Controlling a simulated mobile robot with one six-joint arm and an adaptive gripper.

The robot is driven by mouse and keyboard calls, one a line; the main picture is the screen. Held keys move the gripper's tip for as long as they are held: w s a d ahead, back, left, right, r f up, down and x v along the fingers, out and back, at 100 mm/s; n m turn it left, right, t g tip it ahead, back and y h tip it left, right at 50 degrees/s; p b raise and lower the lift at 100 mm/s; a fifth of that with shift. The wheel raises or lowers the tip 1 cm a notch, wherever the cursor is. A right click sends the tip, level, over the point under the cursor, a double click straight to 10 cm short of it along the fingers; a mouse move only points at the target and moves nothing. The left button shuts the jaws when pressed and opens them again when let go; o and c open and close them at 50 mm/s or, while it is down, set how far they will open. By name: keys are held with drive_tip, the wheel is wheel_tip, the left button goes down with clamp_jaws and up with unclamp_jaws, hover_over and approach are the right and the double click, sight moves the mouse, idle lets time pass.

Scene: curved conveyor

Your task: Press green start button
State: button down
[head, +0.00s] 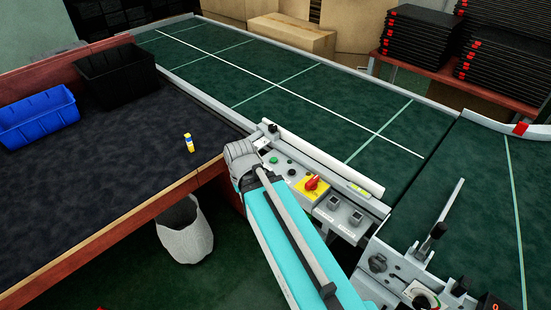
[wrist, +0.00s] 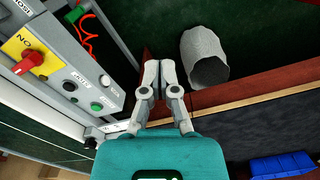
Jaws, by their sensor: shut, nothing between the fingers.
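The green button (head: 274,160) sits on the grey control panel (head: 318,213) at the conveyor's near edge in the head view. In the wrist view the green button (wrist: 96,106) is on the panel at the left, below a white button and near a black one. My gripper (wrist: 159,72) is shut and empty in the wrist view. Its fingertips are to the right of the panel in that picture, apart from the green button. In the head view my arm hides the fingers and covers the space beside the panel.
A red rotary switch on a yellow plate (head: 312,186) is on the same panel. A grey bin (head: 185,232) stands under the dark table (head: 90,190).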

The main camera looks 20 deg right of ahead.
drive_tip(key=shift+a, duration=0.2)
drive_tip(key=shift+w, duration=0.1)
drive_tip(key=m+t+y+b, duration=0.4)
drive_tip(key=t+b, duration=0.4)
drive_tip(key=b, duration=0.1)
hover_over(275, 160)
wheel_tip(275, 160, down, 4)
drive_tip(key=r, duration=0.1)
drive_tip(key=shift+w+f, duration=0.1)
drive_tip(key=shift+f, duration=0.1)
drive_tip(key=shift+f, duration=0.2)
wheel_tip(275, 160, down, 8)
drive_tip(key=b, duration=0.8)
drive_tip(key=shift+f+b, duration=0.2)
drive_tip(key=shift+b, duration=0.2)
